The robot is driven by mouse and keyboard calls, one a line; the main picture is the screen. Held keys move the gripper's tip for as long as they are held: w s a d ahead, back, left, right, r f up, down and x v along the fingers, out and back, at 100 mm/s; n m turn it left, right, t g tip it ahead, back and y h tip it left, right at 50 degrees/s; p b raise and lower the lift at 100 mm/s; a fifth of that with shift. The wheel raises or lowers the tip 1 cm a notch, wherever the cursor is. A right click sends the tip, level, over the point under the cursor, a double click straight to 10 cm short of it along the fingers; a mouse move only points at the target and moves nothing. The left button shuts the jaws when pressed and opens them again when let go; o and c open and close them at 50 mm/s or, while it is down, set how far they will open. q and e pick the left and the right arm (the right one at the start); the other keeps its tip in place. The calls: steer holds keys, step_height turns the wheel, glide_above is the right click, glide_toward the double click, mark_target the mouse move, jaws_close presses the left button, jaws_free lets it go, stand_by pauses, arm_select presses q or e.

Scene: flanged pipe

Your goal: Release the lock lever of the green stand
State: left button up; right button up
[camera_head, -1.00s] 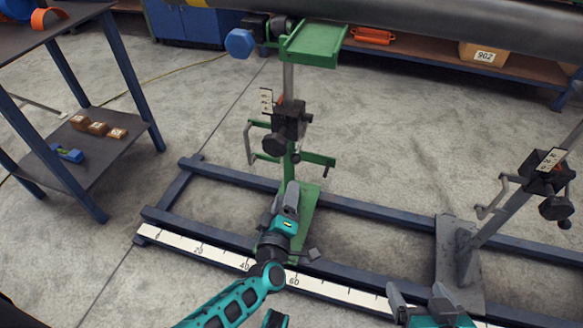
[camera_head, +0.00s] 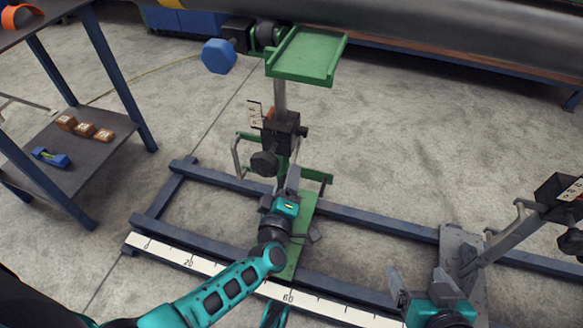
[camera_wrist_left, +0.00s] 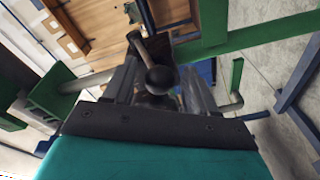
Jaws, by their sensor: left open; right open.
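The green stand (camera_head: 306,53) stands upright on the blue rail frame, with a flat green top tray, a grey post and a dark clamp block (camera_head: 284,132). The block carries a black knob (camera_head: 264,163). In the left wrist view, a short rod with a dark ball end (camera_wrist_left: 160,79), seemingly the lock lever, lies between the fingers. My left gripper (camera_head: 288,180) is open just below the clamp block; its fingers (camera_wrist_left: 158,88) flank the ball, and contact cannot be told. My right gripper (camera_head: 420,287) is open and empty at lower right, apart from the green stand.
A second, grey stand (camera_head: 452,255) is at the right, near my right gripper. A large dark pipe (camera_head: 440,30) runs across the top. A white scale (camera_head: 205,265) lies along the front rail. A shelf table (camera_head: 90,150) stands left.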

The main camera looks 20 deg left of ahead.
arm_select(q)
steer(key=shift+w, duration=0.3)
jaws_close()
stand_by(0.5)
